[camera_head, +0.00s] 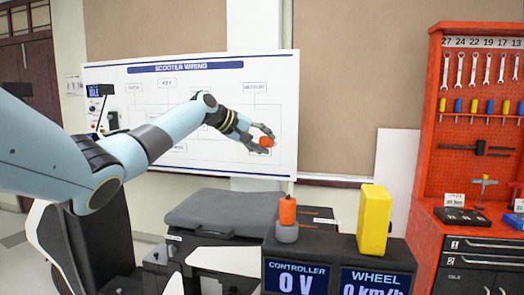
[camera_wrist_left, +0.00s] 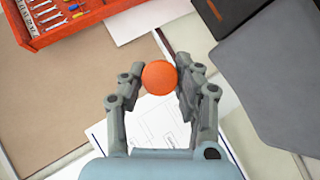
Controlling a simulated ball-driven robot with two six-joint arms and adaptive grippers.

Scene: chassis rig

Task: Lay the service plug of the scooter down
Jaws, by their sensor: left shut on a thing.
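My left gripper (camera_head: 263,139) is shut on the service plug, a small orange-red piece (camera_head: 266,142), held in the air in front of the wiring board. In the left wrist view the plug (camera_wrist_left: 159,77) shows as a round orange end between the two fingers (camera_wrist_left: 160,85); the rest of it is hidden. The scooter (camera_head: 240,212), with a dark grey seat and white body panels, stands below and to the left of the gripper. The plug is clear of it. My right gripper is out of view.
A black display box (camera_head: 340,250) reads 0 V and 0 km/h. An orange cylinder on a grey base (camera_head: 287,211) and a yellow block (camera_head: 374,220) stand on it. An orange tool rack (camera_head: 434,120) with a bench stands at right. The white wiring board (camera_head: 120,80) is behind.

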